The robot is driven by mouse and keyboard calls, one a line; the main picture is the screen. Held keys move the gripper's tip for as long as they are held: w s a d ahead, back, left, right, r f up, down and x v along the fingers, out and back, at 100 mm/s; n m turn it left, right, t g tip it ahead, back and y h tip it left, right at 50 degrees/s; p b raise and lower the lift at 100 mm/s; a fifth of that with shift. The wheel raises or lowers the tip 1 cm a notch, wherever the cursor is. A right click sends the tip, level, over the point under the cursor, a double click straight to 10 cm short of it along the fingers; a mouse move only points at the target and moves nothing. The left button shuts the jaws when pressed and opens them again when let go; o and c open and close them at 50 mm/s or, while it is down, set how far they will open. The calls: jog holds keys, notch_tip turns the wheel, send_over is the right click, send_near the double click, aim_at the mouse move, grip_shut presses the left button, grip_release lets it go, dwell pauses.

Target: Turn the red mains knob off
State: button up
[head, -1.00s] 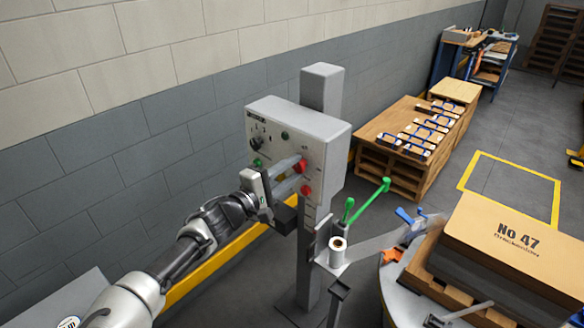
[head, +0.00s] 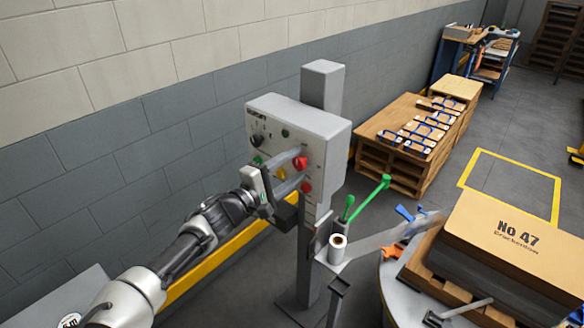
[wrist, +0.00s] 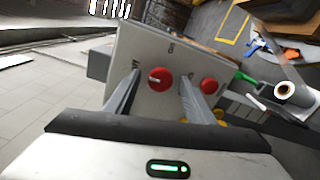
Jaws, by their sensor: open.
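The red mains knob (wrist: 159,78) is round with a pale mark across its face. It is on the grey control box (wrist: 150,45) and also shows in the head view (head: 301,163). My gripper (wrist: 159,80) is open, with one finger on each side of the knob in the wrist view. The fingers reach close to the panel. I cannot tell whether they touch the knob. In the head view my gripper (head: 302,165) comes at the panel from the lower left. A second red control (wrist: 208,85) sits just outside one finger, lower on the panel in the head view (head: 306,187).
The box is on a grey post (head: 322,85) near the block wall. A black knob (head: 255,142) and green buttons are on the same panel. A white roll (head: 338,244) and green-handled levers (head: 370,198) stand at the right. A boxed pallet stack (head: 520,235) is farther right.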

jog(key=shift+s+a, duration=0.1)
jog(key=p+v, duration=0.1)
jog(key=v, duration=1.6)
jog(key=shift+p, duration=0.4)
